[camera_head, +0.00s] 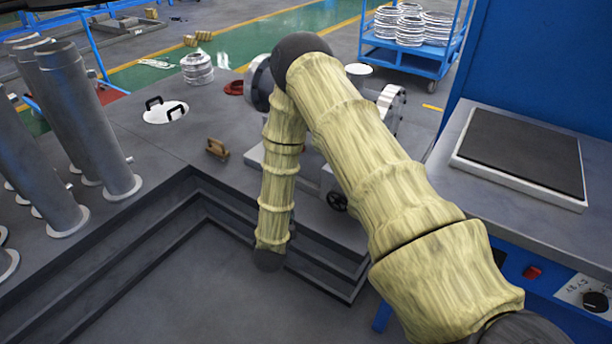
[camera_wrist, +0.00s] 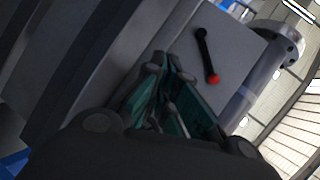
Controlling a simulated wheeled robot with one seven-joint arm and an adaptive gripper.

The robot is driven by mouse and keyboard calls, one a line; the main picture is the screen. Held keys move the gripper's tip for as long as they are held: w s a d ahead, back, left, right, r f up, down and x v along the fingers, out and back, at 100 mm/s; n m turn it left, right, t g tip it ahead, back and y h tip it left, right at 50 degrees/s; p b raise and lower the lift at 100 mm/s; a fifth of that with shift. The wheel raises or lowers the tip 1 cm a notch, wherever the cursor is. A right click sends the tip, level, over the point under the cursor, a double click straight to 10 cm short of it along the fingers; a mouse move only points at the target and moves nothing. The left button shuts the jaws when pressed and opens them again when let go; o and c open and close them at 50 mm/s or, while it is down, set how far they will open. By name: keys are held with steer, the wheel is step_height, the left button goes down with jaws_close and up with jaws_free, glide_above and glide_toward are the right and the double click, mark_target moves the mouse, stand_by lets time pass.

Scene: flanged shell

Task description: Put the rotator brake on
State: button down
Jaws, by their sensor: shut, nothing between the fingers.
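The rotator (camera_head: 311,165) stands on the grey bench in the head view, largely hidden behind my arm. Its round flanges (camera_head: 391,104) and a small black handwheel (camera_head: 337,201) show around the arm. In the wrist view, a black lever with a red knob (camera_wrist: 208,57) sits on a grey face, slanting down to the right. I cannot tell from its angle whether the brake is on. My gripper (camera_wrist: 170,74) is shut and empty, to the left of and below the lever in the wrist view, apart from it in the picture. The head view does not show the gripper.
A grey shaft with a flange (camera_wrist: 278,43) lies right of the lever.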

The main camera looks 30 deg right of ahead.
steer(key=w+d+r+m+g+h+b, duration=0.1)
steer(key=w+d+r+m+h+b, duration=0.1)
steer(key=m, duration=0.4)
steer(key=w+d+r+m+g+h+b, duration=0.1)
steer(key=w+d+r+m+h+b, duration=0.2)
steer(key=d+m+h, duration=0.2)
steer(key=shift+d+m+g, duration=0.3)
steer(key=shift+d+m, duration=0.2)
steer(key=shift+m, duration=0.5)
steer(key=w+d, duration=0.2)
steer(key=w+d+r+b, duration=0.1)
steer(key=w+d, duration=0.1)
steer(key=d, duration=0.1)
steer(key=w+d+b, duration=0.1)
steer(key=w+d, duration=0.1)
steer(key=d, duration=0.1)
steer(key=shift+w+d+r, duration=0.25)
steer(key=shift+w+r, duration=0.35)
steer(key=shift+w, duration=0.25)
steer(key=shift+a, duration=0.1)
